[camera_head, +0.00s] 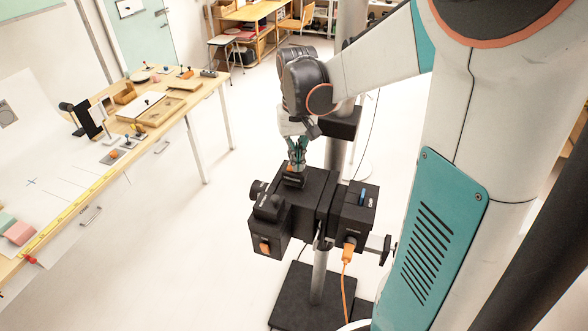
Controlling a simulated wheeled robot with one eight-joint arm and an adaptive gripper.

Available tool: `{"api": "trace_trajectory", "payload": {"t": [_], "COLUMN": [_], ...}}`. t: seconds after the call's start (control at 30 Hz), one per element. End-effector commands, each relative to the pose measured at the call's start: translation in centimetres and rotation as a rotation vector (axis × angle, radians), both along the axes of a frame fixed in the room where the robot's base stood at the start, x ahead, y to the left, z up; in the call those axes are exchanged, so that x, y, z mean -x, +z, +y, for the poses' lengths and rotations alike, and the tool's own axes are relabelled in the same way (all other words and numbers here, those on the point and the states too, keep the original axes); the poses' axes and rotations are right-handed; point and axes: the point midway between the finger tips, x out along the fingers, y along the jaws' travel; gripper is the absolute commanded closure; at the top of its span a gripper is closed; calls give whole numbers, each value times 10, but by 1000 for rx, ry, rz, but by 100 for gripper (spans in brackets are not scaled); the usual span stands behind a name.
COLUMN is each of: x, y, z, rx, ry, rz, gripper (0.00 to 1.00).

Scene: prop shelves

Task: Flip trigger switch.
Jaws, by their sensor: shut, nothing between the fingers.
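A black device (310,195) of several boxy parts is mounted on a grey pole over a dark base plate. My gripper (296,168) is shut and empty, at the top of the device, over a small black block (293,181) with an orange mark. I cannot tell whether the fingertips touch it. The trigger switch itself cannot be told apart clearly at this size; the gripper may cover part of it. An orange part (265,247) shows on the front left box. A blue part (362,195) shows on the right box.
An orange plug (349,247) with a cable hangs from the device's right box. A black handle (380,247) sticks out at right. A long table (195,98) with many small props stands at left. Open floor (180,235) lies between table and device.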

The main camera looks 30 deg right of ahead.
Motion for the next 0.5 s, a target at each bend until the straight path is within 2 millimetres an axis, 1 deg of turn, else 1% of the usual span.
{"api": "trace_trajectory", "payload": {"t": [0.5], "x": [0], "y": [-8], "z": [0], "rx": [0], "ry": [0], "rz": [0], "gripper": [100]}}
